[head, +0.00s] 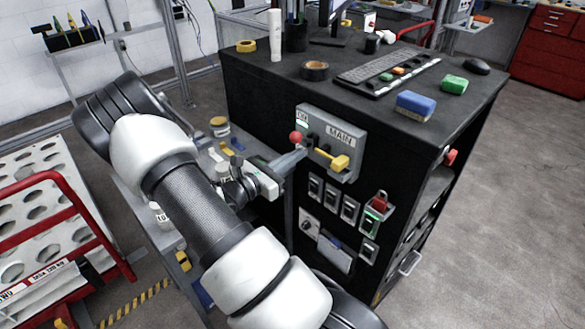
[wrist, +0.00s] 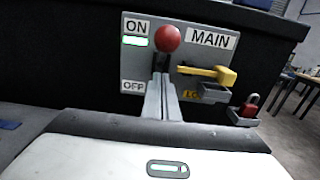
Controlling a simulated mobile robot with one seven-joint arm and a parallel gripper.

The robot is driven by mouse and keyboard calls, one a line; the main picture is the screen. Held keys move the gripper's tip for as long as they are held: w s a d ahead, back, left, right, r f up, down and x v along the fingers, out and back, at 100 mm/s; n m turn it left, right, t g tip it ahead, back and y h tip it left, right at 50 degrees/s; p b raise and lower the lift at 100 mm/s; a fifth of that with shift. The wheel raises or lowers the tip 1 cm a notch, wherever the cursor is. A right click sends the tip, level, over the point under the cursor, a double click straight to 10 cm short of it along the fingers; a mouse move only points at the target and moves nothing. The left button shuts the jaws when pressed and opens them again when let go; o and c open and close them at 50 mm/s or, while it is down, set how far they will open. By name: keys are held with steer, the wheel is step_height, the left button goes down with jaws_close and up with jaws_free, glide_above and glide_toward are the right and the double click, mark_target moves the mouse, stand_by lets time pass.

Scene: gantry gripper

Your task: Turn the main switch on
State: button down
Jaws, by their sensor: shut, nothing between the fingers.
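The main switch panel (head: 318,119) is a grey plate on the side of the black cabinet; it also shows in the wrist view (wrist: 190,56). Its red ball knob (wrist: 168,38) stands up beside the ON label (wrist: 136,27), on a dark lever partly hidden by my fingers. The knob also shows in the head view (head: 296,137). A green-edged light strip (wrist: 135,42) shows under ON. A yellow handle (wrist: 215,74) points right, above a partly covered label. My gripper (wrist: 162,82) is shut and empty, its fingertips just below the knob. I cannot tell whether they touch the lever.
A red padlock (wrist: 247,106) hangs right of the panel. Several smaller switches (head: 331,195) sit below it. The cabinet top (head: 430,75) holds a keyboard, tape and coloured blocks. A red-framed rack (head: 60,215) stands at left. The floor (head: 530,190) at right is clear.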

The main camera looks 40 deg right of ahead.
steer(key=a+f, duration=0.1)
steer(key=a, duration=0.8)
steer(key=shift+s+f, duration=0.15)
steer(key=shift+s, duration=0.2)
stand_by(0.5)
